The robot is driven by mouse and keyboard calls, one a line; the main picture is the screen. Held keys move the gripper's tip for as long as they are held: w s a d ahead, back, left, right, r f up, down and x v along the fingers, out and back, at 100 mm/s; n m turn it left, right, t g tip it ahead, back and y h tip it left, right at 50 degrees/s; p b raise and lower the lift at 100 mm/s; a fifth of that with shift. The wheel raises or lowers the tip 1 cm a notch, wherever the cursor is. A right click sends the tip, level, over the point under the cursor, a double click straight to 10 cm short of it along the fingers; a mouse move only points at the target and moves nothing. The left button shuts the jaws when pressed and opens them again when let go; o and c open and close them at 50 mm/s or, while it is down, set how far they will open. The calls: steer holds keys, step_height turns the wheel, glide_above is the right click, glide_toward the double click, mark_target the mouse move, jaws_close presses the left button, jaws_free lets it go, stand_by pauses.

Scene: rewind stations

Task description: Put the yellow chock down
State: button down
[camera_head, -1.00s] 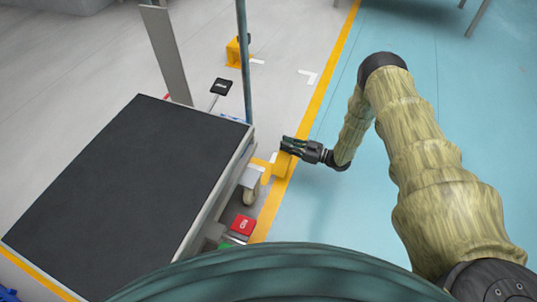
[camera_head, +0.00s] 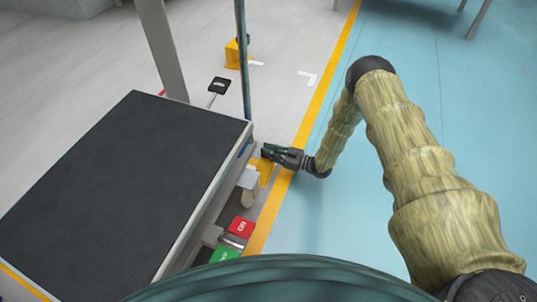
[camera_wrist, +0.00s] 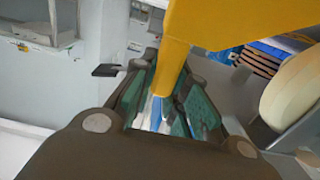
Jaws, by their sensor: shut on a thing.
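My gripper (camera_head: 272,152) is shut on the yellow chock (camera_head: 265,172), beside the right side of the dark-topped cart (camera_head: 125,190). In the head view the chock hangs below the fingers, close to the cart's caster wheel (camera_head: 250,196). I cannot tell whether it touches the floor or the wheel. In the wrist view the chock (camera_wrist: 195,22) rises from between the fingers (camera_wrist: 162,95), and a pale wheel (camera_wrist: 292,92) shows to its right. The fingers hide part of the chock.
Red (camera_head: 241,227) and green (camera_head: 225,254) buttons sit at the cart's near right corner. Another yellow block (camera_head: 232,54) stands on the floor behind a thin post (camera_head: 243,65). A yellow line (camera_head: 318,110) runs along the floor; the blue floor (camera_head: 450,120) to its right is mostly clear.

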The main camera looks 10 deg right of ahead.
stand_by(0.3)
steer(key=c, duration=1.5)
jaws_free()
steer(key=shift+f, duration=0.1)
steer(key=shift+o, duration=0.4)
steer(key=shift+r, duration=0.25)
steer(key=p+v, duration=0.5)
steer(key=v, duration=0.7)
